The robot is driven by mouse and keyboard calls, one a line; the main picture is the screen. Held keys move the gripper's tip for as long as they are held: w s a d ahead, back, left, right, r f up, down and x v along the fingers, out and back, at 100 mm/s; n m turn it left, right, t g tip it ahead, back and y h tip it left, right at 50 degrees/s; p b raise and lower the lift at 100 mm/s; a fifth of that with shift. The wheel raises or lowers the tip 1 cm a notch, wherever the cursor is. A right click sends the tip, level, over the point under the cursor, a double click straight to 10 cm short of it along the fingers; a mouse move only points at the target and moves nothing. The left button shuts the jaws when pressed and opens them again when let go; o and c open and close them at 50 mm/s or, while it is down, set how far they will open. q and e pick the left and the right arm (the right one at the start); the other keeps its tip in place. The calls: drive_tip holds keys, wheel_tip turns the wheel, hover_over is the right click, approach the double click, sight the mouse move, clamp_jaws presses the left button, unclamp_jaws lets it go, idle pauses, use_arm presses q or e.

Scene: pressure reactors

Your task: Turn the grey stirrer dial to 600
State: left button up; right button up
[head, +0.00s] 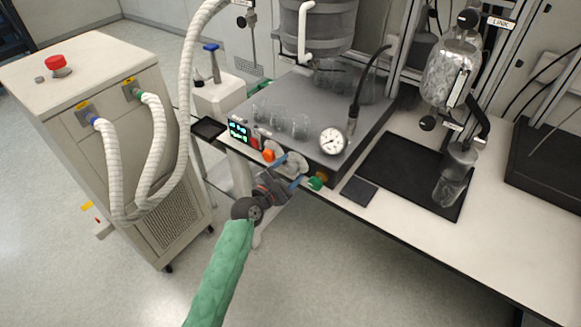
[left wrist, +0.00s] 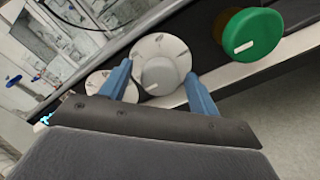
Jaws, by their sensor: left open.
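The grey stirrer dial (left wrist: 160,75) is a round knob on a pale marked disc (left wrist: 158,45) in the left wrist view. A short white mark shows on its lower left; the scale numbers are too small to read. My left gripper (left wrist: 158,72) is open, with one blue finger on each side of the dial and a visible gap at each side. In the head view my left gripper (head: 287,175) is at the front of the grey reactor base, and the dial is partly hidden there. My right gripper is not in view.
A green knob (left wrist: 251,35) sits right of the dial; it also shows in the head view (head: 315,183). An orange knob (head: 268,155) is to the left. A round gauge (head: 332,141) stands above. The bench edge runs close below the gripper. A chiller (head: 130,160) with hoses stands left.

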use_arm(q)
drive_tip(key=shift+w+d, duration=0.2)
drive_tip(key=shift+w, duration=0.05)
drive_tip(key=c, duration=1)
drive_tip(key=shift+o, duration=0.2)
